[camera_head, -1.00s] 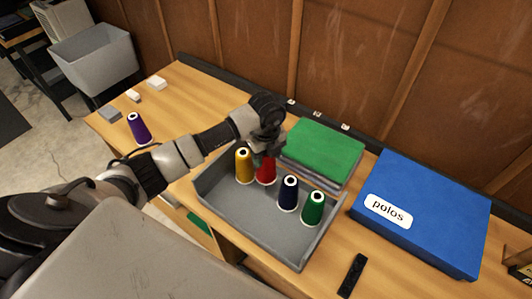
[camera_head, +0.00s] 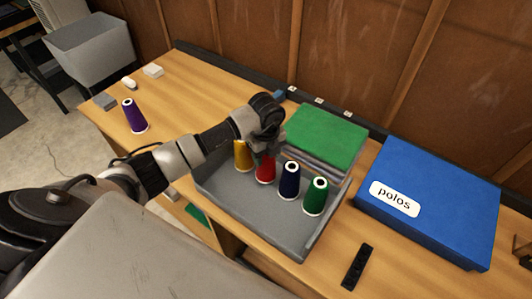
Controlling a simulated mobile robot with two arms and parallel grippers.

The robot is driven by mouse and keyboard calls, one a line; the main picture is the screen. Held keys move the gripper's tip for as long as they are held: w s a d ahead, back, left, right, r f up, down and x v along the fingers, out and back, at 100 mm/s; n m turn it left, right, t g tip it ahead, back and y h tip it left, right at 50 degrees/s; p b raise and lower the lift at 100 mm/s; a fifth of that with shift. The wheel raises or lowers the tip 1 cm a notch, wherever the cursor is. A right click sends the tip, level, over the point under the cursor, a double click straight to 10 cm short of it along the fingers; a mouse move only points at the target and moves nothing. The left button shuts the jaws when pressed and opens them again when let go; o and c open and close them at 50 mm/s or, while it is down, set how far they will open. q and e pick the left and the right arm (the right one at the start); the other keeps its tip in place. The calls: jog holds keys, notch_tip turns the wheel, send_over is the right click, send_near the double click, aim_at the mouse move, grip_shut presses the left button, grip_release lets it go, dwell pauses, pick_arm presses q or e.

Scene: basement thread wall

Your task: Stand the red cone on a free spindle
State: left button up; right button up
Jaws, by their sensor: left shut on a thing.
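The red cone (camera_head: 265,170) stands upright in the grey tray (camera_head: 283,237), between the yellow cone (camera_head: 243,156) and the navy cone (camera_head: 289,180). My left gripper (camera_head: 266,152) is above it, shut around its top. The red cone's base is level with the row of cones; I cannot tell whether it touches the tray floor. The green cone (camera_head: 315,197) stands at the right end of the row. No bare spindle shows; any under the cones is hidden. My right gripper is not in view.
A purple cone (camera_head: 135,116) stands alone on the bench at the left. Green folded cloth (camera_head: 326,135) lies stacked behind the tray. A blue "polos" box (camera_head: 428,202) stands at the right, with a black strip (camera_head: 357,267) in front of it.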

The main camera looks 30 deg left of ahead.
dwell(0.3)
pick_arm(q)
jog(key=shift+f, duration=0.3)
jog(key=o, duration=1.1)
jog(key=shift+c, duration=0.2)
notch_tip(320, 180, up, 11)
jog(key=b, duration=0.2)
jog(key=shift+f, duration=0.1)
